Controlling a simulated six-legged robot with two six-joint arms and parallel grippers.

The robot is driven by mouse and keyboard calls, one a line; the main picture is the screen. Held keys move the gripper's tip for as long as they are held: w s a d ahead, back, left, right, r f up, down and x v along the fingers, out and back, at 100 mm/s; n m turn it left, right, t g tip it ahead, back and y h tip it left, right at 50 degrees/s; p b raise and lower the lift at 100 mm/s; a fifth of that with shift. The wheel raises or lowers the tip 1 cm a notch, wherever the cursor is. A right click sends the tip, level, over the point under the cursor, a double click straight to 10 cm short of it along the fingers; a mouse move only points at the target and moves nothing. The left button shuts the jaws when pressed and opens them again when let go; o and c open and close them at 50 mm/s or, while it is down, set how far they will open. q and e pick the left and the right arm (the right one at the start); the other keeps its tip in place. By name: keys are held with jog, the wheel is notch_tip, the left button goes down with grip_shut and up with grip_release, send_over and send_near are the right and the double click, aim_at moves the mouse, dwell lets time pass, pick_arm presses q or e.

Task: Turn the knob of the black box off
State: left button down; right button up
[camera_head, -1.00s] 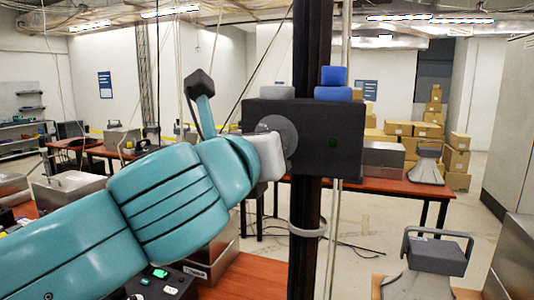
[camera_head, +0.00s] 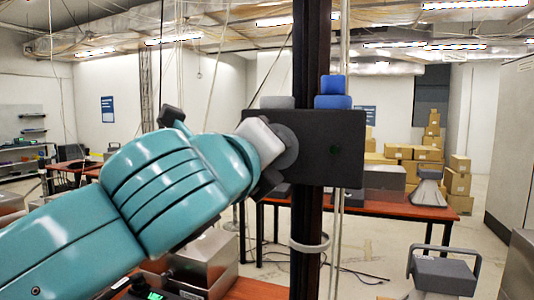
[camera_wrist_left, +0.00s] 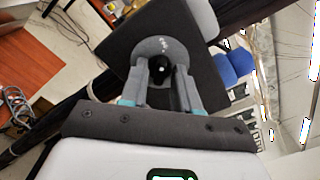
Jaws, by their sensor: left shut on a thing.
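The black box (camera_head: 345,150) is fixed on a dark upright post. A round grey knob disc (camera_head: 287,150) is on its left side. In the left wrist view the disc (camera_wrist_left: 149,47) shows against the dark box (camera_wrist_left: 202,62), with a small black ball at its centre. My left gripper (camera_wrist_left: 160,88) has its two grey fingers on either side of the knob, shut on it. In the head view my gripper's pale palm is tilted and hides the fingers. My right gripper is in neither view.
Blue blocks (camera_head: 333,101) and a grey block (camera_head: 277,102) sit on top of the box. The dark post (camera_head: 309,220) and thin cables run vertically here. A grey handled device (camera_head: 443,274) stands at lower right. Brown cartons (camera_head: 415,153) are stacked far behind.

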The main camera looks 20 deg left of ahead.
pick_arm(q)
jog(key=shift+r, duration=0.1)
dwell(0.3)
jog(key=c, duration=0.9)
grip_release()
jog(key=shift+o, duration=0.4)
jog(key=shift+w, duration=0.2)
jog(key=s+b, duration=0.4)
jog(key=s, duration=1.2)
jog(key=shift+s+a, duration=0.2)
jog(key=shift+a, duration=0.05)
